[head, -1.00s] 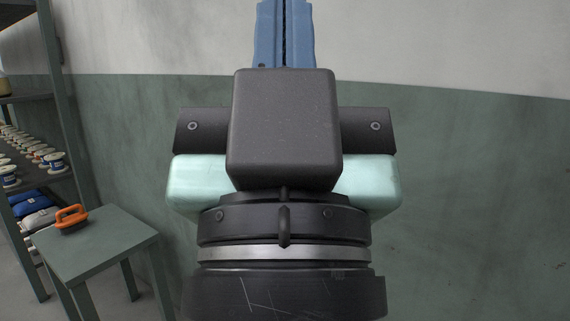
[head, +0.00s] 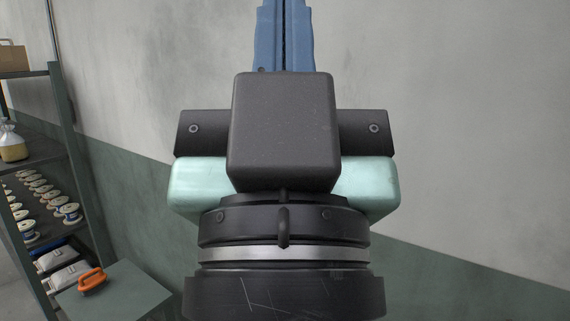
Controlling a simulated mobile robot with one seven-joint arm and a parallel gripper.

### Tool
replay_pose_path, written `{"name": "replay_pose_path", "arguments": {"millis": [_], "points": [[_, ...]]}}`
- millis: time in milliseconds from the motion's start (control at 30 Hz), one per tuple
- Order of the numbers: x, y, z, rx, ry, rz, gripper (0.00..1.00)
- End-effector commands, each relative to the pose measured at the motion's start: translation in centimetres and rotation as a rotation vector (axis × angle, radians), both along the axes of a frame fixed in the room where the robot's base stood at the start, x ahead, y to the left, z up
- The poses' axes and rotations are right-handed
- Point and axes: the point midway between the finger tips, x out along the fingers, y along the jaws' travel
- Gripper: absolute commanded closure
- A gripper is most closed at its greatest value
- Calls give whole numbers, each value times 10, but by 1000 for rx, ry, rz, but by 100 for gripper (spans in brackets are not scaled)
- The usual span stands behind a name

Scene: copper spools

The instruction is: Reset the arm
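My gripper (head: 284,35) is in the middle of the head view, raised in front of the bare wall. Its two blue fingers point up and lie side by side with only a thin dark line between them. They look shut, and nothing shows between them. The fingertips run off the top edge of the picture. The dark camera-like block and pale green gripper body below them are mine.
A dark shelf unit (head: 70,160) stands at the left with several spools (head: 68,211), a bottle (head: 13,140) and a cardboard box (head: 12,55). A small green table (head: 130,296) holds an orange-handled object (head: 92,281). The grey and green wall (head: 480,150) fills the right.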

Motion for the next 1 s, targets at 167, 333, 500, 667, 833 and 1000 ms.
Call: {"name": "replay_pose_path", "arguments": {"millis": [167, 333, 500, 667, 833, 1000], "points": [[0, 0, 32, 0, 1, 0, 100], [0, 0, 33, 0, 0, 0, 100], [0, 0, 32, 0, 0, 0, 100], [0, 0, 32, 0, 0, 0, 100], [0, 0, 32, 0, 0, 0, 100], [0, 0, 32, 0, 0, 0, 100]]}}
